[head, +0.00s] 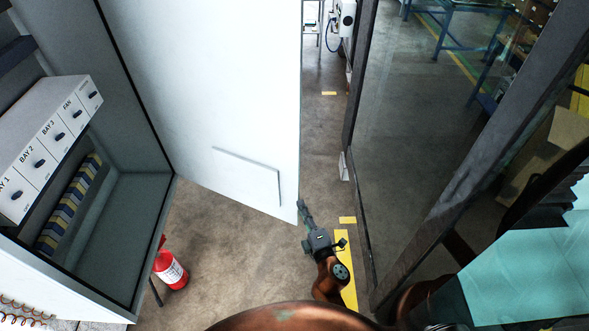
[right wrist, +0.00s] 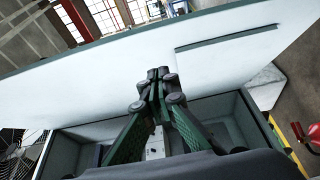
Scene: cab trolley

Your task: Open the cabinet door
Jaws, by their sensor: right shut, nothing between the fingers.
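The white cabinet door (head: 225,80) stands swung wide open in the head view, with a raised rectangular panel low on it. The open grey cabinet (head: 152,215) is at the left, its inside showing. My right gripper (head: 302,206) is shut and empty at the door's lower free corner; I cannot tell whether it touches the door. In the right wrist view the closed fingertips (right wrist: 158,80) are in front of the white door (right wrist: 235,50), with the cabinet's open inside (right wrist: 215,115) beyond and below. My left gripper is not in view.
Inside the cabinet is a row of labelled switch modules (head: 50,142). A red fire extinguisher (head: 170,268) stands on the floor beside the cabinet. A dark-framed glass panel (head: 405,130) stands to the right. Concrete floor (head: 235,240) is clear below the door.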

